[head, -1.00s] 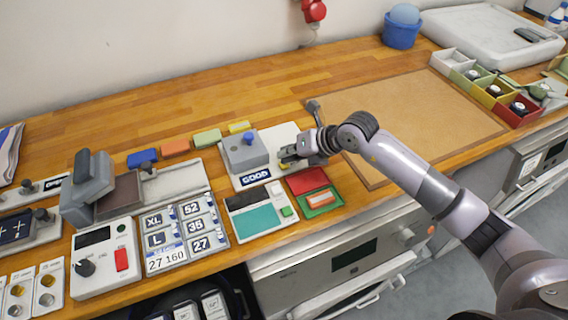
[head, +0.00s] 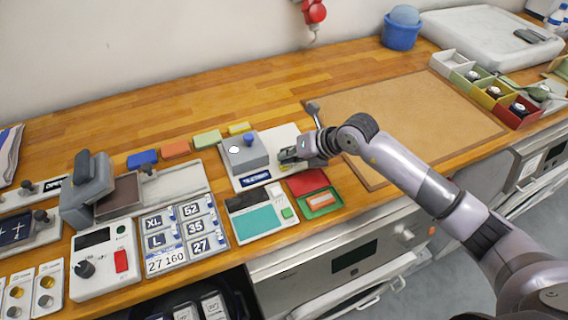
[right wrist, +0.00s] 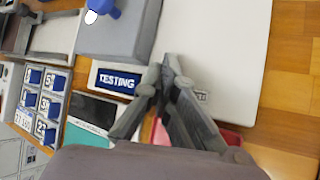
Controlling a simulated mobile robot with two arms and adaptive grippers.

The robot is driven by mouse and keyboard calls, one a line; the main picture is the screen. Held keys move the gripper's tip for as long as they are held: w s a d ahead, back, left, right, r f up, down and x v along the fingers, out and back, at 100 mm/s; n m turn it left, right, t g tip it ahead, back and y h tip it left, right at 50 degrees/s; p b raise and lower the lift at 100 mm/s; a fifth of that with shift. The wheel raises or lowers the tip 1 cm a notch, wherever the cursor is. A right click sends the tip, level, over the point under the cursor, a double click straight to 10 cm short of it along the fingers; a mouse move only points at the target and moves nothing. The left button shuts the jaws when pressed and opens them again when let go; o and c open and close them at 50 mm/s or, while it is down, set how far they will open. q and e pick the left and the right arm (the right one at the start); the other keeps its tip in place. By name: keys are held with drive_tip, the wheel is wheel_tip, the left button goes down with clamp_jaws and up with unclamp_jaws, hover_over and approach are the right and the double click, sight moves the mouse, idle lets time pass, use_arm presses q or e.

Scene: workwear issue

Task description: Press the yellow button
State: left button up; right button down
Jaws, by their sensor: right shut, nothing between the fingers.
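A small yellow block (head: 240,127) lies at the back of the bench in a row of coloured blocks; I cannot tell whether it is a button. No other yellow button shows clearly. A grey box (head: 247,158) with a blue knob (head: 250,138) and a bright white spot stands on a white plate (head: 283,134). The label (head: 255,177) at its front reads TESTING, also in the right wrist view (right wrist: 116,82). My right gripper (head: 284,157) is shut and empty, low over the plate just right of the box. In the right wrist view its fingertips (right wrist: 163,72) hide part of the plate. My left gripper is out of view.
A device with a teal panel (head: 258,220) and a red and green case (head: 308,182) lie in front of the plate. Size tiles (head: 184,233) stand to the left. A brown mat (head: 400,115) with free room lies to the right.

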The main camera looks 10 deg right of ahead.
drive_tip(key=shift+r+p, duration=0.35)
drive_tip(key=shift+r, duration=0.35)
wheel_tip(320, 180, up, 5)
drive_tip(key=p, duration=0.3)
drive_tip(key=shift+p, duration=0.3)
drive_tip(key=shift+d+f, duration=0.1)
idle(0.4)
